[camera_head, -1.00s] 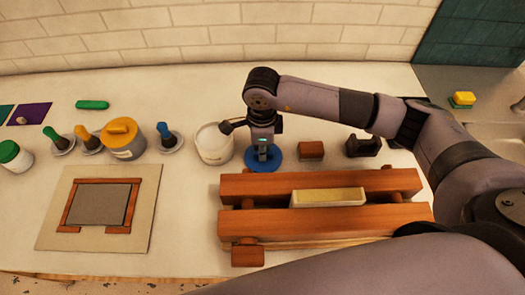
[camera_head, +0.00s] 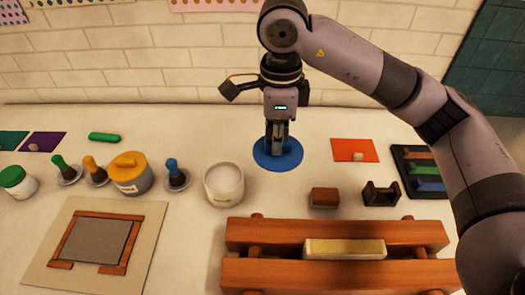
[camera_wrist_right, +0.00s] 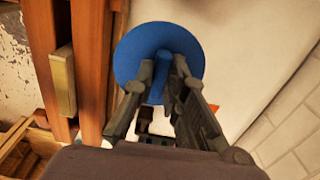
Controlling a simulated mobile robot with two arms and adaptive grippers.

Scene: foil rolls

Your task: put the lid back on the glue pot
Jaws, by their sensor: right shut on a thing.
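The glue pot (camera_head: 223,190) is a white, open-topped pot with pale contents, standing in the middle of the bench. The lid (camera_head: 262,158) is a round blue disc with an upright grip; it is to the right of the pot and farther back, apart from it. My right gripper (camera_head: 278,146) points down and is shut on the lid's grip. In the right wrist view, the fingers (camera_wrist_right: 160,88) are on both sides of the blue grip, with the lid (camera_wrist_right: 135,50) beyond them. The lid looks roughly level and raised. My left gripper is not in view.
A wooden press (camera_head: 245,235) lies in front of the pot, with brown (camera_head: 324,197) and dark (camera_head: 381,193) blocks behind it. A blue-handled brush (camera_head: 172,170) and yellow-lidded pot (camera_head: 130,178) stand left. An orange sheet (camera_head: 345,145) lies right of the lid.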

